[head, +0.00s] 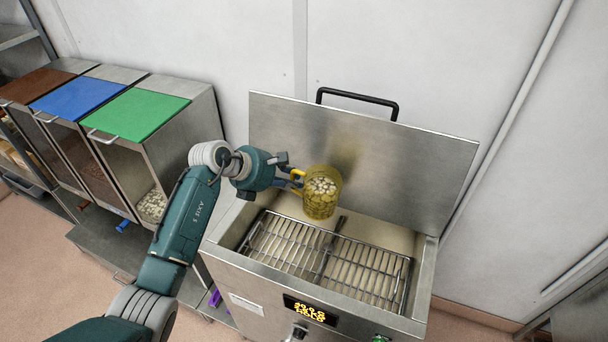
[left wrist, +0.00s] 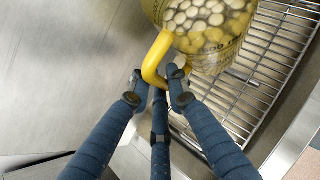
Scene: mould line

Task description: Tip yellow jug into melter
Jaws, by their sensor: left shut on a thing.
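The yellow jug (head: 321,193) is see-through and full of pale round pieces. It is held upright, or nearly so, above the melter (head: 222,232), over the back part of its open top. My left gripper (head: 296,181) is shut on the jug's handle from the left. In the left wrist view the fingers (left wrist: 160,82) close around the yellow handle, and the jug (left wrist: 205,35) shows at the top. The melter's lid (head: 410,165) stands open behind the jug. A wire grid (head: 365,268) lies in the melter's opening over a pale inside. My right gripper is not in view.
Bins with brown (head: 35,86), blue (head: 77,98) and green (head: 137,114) lids stand at the left; the green-lidded one holds pale pieces. A lit display (head: 310,309) is on the melter's front. A wall stands close behind the lid.

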